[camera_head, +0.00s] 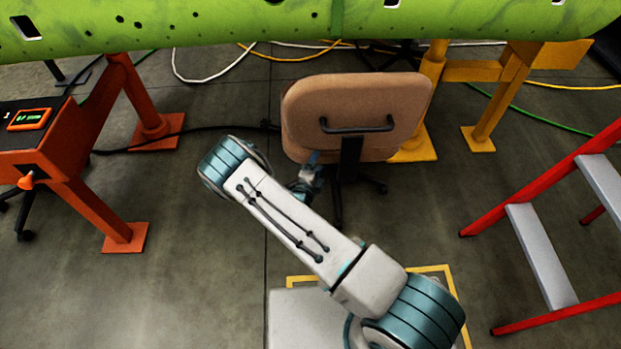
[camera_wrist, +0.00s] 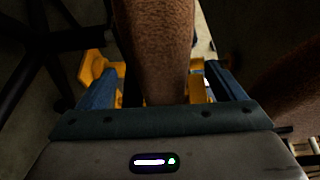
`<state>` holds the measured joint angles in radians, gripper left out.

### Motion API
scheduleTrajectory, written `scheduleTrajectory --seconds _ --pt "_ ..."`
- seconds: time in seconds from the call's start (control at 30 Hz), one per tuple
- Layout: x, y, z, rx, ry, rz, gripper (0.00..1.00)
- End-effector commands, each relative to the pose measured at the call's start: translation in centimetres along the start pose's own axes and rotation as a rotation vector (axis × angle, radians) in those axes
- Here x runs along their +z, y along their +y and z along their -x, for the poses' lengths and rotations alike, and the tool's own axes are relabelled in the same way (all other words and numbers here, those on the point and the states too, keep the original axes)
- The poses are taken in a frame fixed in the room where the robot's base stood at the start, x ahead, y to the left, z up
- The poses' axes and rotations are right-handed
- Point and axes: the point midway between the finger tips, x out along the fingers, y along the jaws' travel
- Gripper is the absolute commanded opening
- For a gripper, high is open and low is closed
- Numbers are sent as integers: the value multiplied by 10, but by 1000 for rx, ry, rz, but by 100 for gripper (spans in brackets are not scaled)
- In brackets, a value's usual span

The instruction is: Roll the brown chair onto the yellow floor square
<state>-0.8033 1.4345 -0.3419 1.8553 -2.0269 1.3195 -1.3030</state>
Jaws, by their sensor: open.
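The brown chair (camera_head: 355,105) stands upright beyond my arm in the head view, its backrest with a black handle facing me. Its dark wheeled base is partly hidden behind my arm. My gripper (camera_head: 313,168) is just below the backrest's lower left edge. In the wrist view my gripper (camera_wrist: 157,85) is open, with a brown part of the chair (camera_wrist: 155,40) between its blue fingers; I cannot tell whether they touch it. The yellow floor square (camera_head: 446,268) shows as an outline nearer to me, largely hidden by my arm and base.
A red ladder (camera_head: 540,250) stands at the right and an orange stand (camera_head: 75,150) at the left. A green wing (camera_head: 230,25) spans the back above yellow supports (camera_head: 432,80). Cables lie on the floor behind the chair. Floor between chair and square looks clear.

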Motion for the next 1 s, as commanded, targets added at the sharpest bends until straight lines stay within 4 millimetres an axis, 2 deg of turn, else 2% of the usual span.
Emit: scheduleTrajectory --seconds 0.1,0.3,0.67,0.77,1.0 --pt "-1 1 -20 -1 2 -3 89" --pt "0 1 -38 0 1 -1 89" --pt "0 0 -42 0 -1 0 89" --pt "0 0 -42 0 -1 0 67" --pt "0 0 -42 0 -1 0 0"
